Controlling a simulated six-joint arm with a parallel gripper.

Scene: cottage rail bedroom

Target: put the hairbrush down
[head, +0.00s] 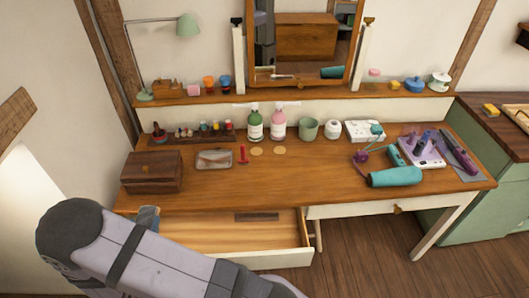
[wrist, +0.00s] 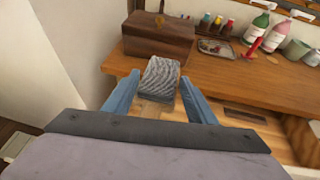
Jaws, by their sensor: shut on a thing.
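The hairbrush (wrist: 162,76) shows in the wrist view as a grey bristled block with a wooden part below it. My gripper (wrist: 160,84) is shut on it, with one blue finger on each side. In the head view my gripper (head: 148,214) is at the front left of the wooden table (head: 290,180), by the left end of the open drawer (head: 225,236). My arm hides part of that drawer, and the hairbrush is hard to make out there. I cannot tell how high it is held.
A wooden box (head: 152,172) stands on the table just beyond my gripper. A small tray (head: 214,159) and a red item (head: 243,154) lie right of it. Bottles (head: 278,122) stand at the back. The table's front middle is clear; a teal dryer (head: 395,177) lies right.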

